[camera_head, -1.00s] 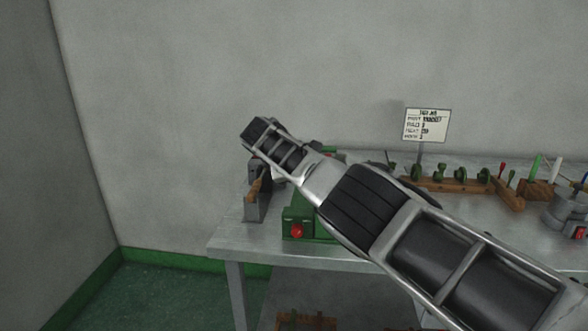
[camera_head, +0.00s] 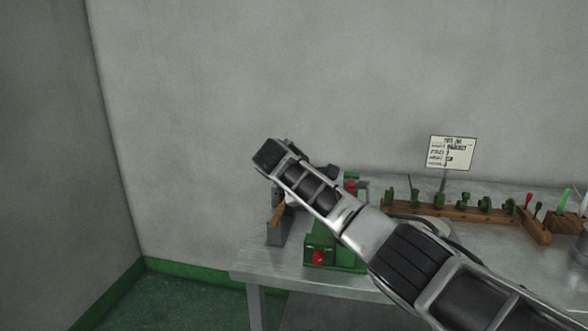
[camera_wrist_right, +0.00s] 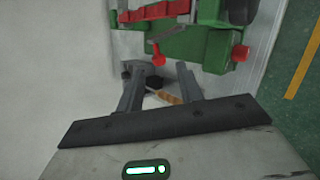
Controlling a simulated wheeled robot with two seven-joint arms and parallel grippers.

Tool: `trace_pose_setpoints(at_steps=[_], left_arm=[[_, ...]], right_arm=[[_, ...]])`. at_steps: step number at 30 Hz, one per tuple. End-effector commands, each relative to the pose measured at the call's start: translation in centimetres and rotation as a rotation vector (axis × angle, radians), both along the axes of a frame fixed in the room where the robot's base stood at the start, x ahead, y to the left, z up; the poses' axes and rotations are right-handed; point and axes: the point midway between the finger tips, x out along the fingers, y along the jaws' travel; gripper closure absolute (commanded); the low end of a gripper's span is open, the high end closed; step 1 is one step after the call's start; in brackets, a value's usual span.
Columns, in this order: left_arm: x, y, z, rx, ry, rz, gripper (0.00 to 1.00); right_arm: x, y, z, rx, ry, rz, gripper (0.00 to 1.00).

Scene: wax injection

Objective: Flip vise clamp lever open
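A small grey vise (camera_head: 278,232) stands at the left end of the bench, with a tan-handled lever (camera_head: 277,214) on it. My right arm comes in from the lower right and covers part of the vise; its gripper fingers cannot be made out in the head view. In the right wrist view my right gripper (camera_wrist_right: 160,88) is open, its two grey fingers apart. The tan lever handle (camera_wrist_right: 167,97) shows between and beyond the fingers; whether either finger touches it, I cannot tell. My left gripper is in neither view.
A green machine (camera_head: 335,250) with a red knob stands right of the vise; it also shows in the wrist view (camera_wrist_right: 190,45). A wooden rack (camera_head: 455,211) of green pieces, a sign (camera_head: 452,153) and upright tools (camera_head: 563,200) lie farther right. The bench front (camera_head: 300,277) is clear.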

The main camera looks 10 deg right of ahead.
Motion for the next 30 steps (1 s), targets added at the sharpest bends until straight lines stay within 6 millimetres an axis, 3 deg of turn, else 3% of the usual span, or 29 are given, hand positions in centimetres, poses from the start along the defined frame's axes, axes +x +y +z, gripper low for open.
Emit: trace_pose_setpoints(at_steps=[9,15,27,30], left_arm=[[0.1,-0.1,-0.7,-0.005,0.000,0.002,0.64],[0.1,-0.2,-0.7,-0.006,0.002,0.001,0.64],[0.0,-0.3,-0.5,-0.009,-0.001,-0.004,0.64],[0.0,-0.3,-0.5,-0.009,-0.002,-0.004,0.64]], right_arm=[[-3.8,4.0,4.7,0.000,-0.002,0.001,0.63],[-5.1,5.4,6.4,-0.001,0.000,-0.001,0.63],[-5.5,5.7,6.8,-0.001,0.002,-0.001,0.63],[-5.4,5.8,5.9,0.011,0.003,0.006,0.63]])
